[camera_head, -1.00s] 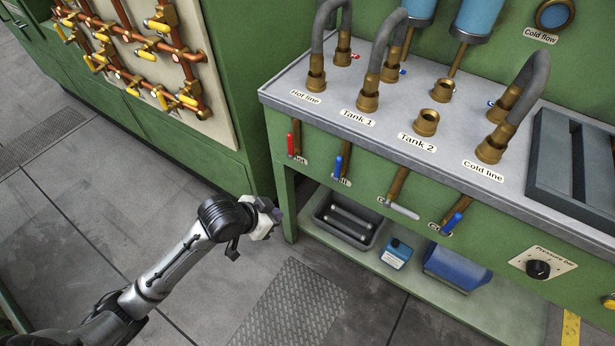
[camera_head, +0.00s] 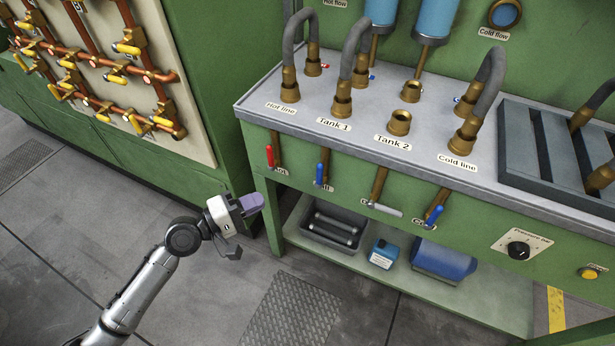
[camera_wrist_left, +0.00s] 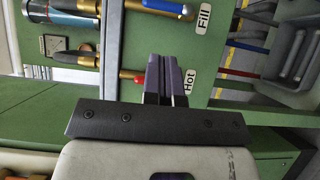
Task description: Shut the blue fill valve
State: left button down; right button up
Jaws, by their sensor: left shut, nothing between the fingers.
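The blue fill valve handle (camera_head: 320,173) is on the green bench front below the Tank 1 label, roughly in line with its brass pipe. Its label is partly hidden behind it in the head view. In the left wrist view the blue handle (camera_wrist_left: 167,8) lies at the top, beside the Fill label (camera_wrist_left: 203,19). My left gripper (camera_head: 252,203) is in front of the bench's left end, left of and below the handle and apart from it. Its purple fingers (camera_wrist_left: 166,76) are shut and empty, near the Hot label in the wrist view. My right gripper is out of view.
The red hot valve handle (camera_head: 270,156) is left of the fill valve, close to my left gripper. A grey-handled valve (camera_head: 385,210) and another blue handle, the cold valve (camera_head: 433,214), are to the right. A lower shelf (camera_head: 470,295) holds containers. The floor in front is clear.

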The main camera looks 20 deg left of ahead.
aim_at(320, 175)
pick_arm(q)
jog(key=shift+w, duration=0.1)
jog(key=b+x, duration=0.3)
jog(key=x, duration=1.1)
jog(key=shift+b, duration=0.3)
